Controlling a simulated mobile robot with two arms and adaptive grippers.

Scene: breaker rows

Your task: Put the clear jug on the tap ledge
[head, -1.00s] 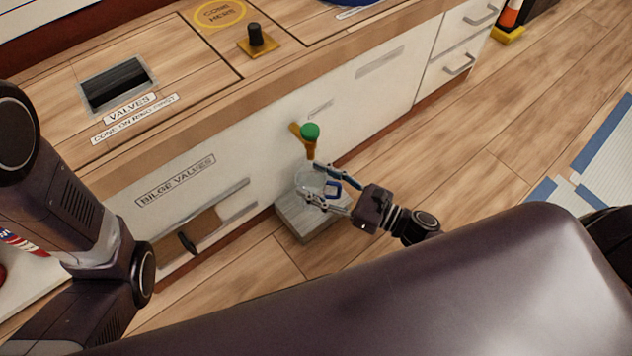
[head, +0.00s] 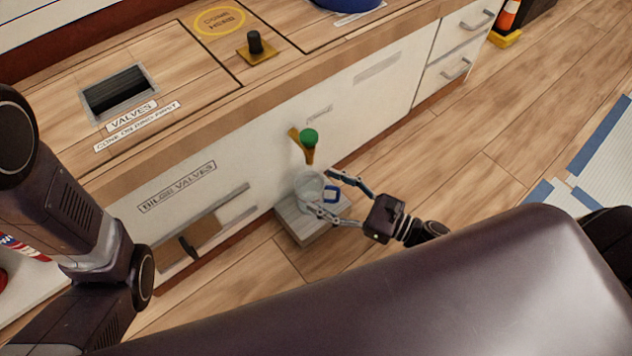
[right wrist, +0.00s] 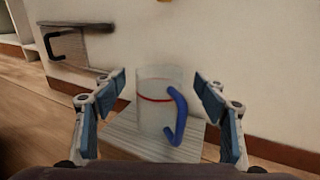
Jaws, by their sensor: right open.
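The clear jug (head: 309,188) stands upright on the grey ledge (head: 310,232) below the tap. The tap (head: 308,144) has a green knob and an orange-brown spout on the white cabinet front. In the right wrist view the jug (right wrist: 153,96) shows a red line and a blue handle, standing on the pale ledge (right wrist: 120,143). My right gripper (head: 324,192) is open, its fingers (right wrist: 165,105) apart on either side of the jug with gaps showing. My left arm shows at the left of the head view, but its gripper is out of view.
A black knob (head: 255,43) and a dark recess (head: 118,92) are on the wooden counter.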

